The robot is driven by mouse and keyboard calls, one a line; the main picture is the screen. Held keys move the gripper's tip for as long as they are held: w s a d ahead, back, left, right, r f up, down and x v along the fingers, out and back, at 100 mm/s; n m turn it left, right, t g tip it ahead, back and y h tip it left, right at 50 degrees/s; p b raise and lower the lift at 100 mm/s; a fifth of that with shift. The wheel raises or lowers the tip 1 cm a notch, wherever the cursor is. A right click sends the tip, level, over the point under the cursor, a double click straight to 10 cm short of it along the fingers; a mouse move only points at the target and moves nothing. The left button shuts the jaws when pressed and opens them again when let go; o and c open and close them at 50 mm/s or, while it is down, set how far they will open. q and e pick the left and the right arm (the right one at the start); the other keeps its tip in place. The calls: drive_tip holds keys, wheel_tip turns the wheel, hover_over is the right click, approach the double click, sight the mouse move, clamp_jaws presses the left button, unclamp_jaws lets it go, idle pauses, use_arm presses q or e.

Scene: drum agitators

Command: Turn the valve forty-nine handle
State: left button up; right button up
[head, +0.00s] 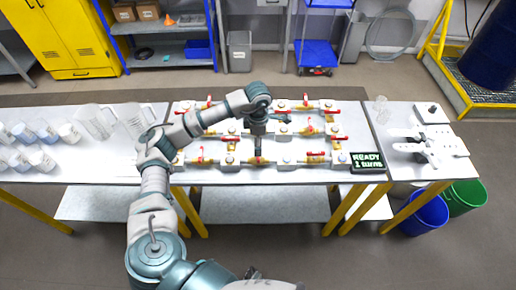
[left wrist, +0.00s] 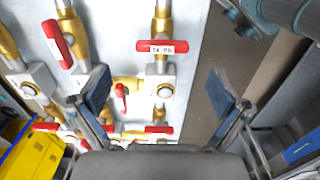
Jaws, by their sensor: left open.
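Rows of brass valves with red handles stand on the table's pipe rack, and one red handle (head: 317,156) shows at the front right. I cannot tell which handle is forty-nine. My left gripper (head: 258,137) points down over the middle of the rack and hides part of it. In the left wrist view its blue-padded fingers (left wrist: 159,92) are wide apart and empty. A small red handle (left wrist: 121,92) and brass fittings appear between them. A red handle with a white label (left wrist: 162,46) lies beyond the fingertips; I cannot read the label surely. My right gripper is not in view.
A black display (head: 367,162) reads "READY 1 turns" in green at the rack's front right. Clear jugs (head: 97,121) and several cups stand on the left table. White parts (head: 430,145) lie on the right table. Blue (head: 428,216) and green bins stand on the floor.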

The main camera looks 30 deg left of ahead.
use_arm(q)
wheel_tip(320, 180, up, 6)
drive_tip(key=shift+a, duration=0.1)
idle(0.5)
